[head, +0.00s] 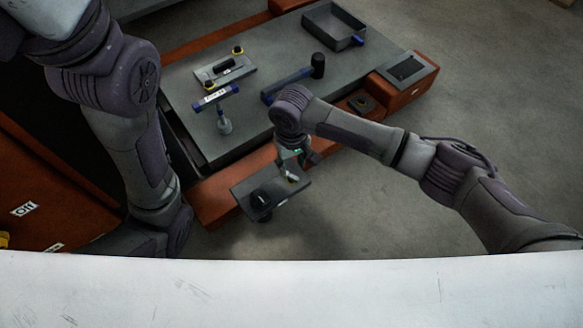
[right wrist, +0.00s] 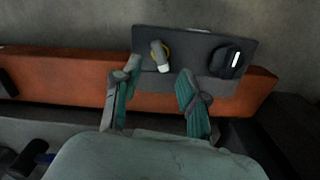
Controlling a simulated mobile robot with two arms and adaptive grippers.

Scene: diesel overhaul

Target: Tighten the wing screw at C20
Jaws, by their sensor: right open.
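A small dark grey plate (head: 244,188) sticks out from the front of the orange bench edge. On it stands a small screw-like part with a yellow collar and a pale end (right wrist: 160,56), probably the wing screw; a black round knob (right wrist: 228,61) with a white mark is to its right in the right wrist view. My right gripper (head: 291,160) is over the plate. In the right wrist view its two fingers (right wrist: 160,70) are apart and empty, with the yellow-collared part between and just beyond the tips. No C20 label is readable. My left gripper is hidden.
The grey bench top (head: 185,115) holds a plate with yellow knobs (head: 225,70), a blue-handled hammer (head: 290,84), a blue-barred stand (head: 223,121) and an open tray (head: 333,27). An orange block (head: 405,82) is at the right. The floor right of the bench is clear.

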